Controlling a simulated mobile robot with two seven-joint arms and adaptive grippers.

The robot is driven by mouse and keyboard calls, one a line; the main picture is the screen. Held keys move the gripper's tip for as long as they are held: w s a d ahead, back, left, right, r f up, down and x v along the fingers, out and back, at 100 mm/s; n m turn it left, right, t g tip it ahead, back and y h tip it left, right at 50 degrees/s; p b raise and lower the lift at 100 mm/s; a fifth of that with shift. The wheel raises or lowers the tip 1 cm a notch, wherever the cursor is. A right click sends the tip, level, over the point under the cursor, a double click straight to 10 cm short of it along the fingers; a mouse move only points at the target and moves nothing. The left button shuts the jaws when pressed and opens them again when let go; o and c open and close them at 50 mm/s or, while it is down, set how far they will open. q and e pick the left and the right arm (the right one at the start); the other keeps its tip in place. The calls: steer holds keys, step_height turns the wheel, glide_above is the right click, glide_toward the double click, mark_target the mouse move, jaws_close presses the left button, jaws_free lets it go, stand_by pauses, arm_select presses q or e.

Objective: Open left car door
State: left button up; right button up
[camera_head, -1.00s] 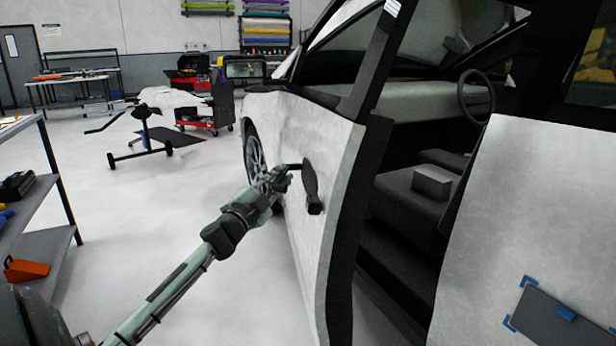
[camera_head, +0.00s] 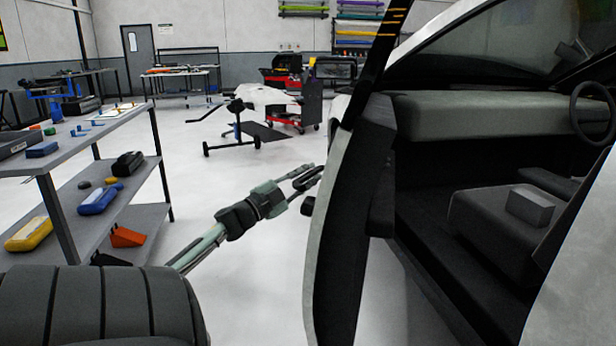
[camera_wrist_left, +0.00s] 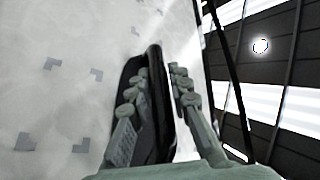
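The left car door (camera_head: 340,220) stands ajar and is seen nearly edge-on in the head view, with the dark cabin open to its right. My left gripper (camera_head: 306,180) is at the door's outer face. The fingers look shut on the bar, though contact on the right side is hard to see. My right gripper is not in view.
A grey workbench (camera_head: 60,165) with tools stands at the left. A wheeled stand (camera_head: 235,130) and a red tool cart (camera_head: 290,115) are farther back. White floor lies clear between bench and door. A grey box (camera_head: 530,205) rests on the car seat.

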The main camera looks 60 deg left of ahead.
arm_select(q)
steer(key=o, duration=0.4)
steer(key=shift+s+a, duration=0.1)
steer(key=shift+a, duration=0.15)
steer(key=shift+s, duration=0.1)
steer(key=v, duration=1.2)
steer(key=shift+c, duration=0.3)
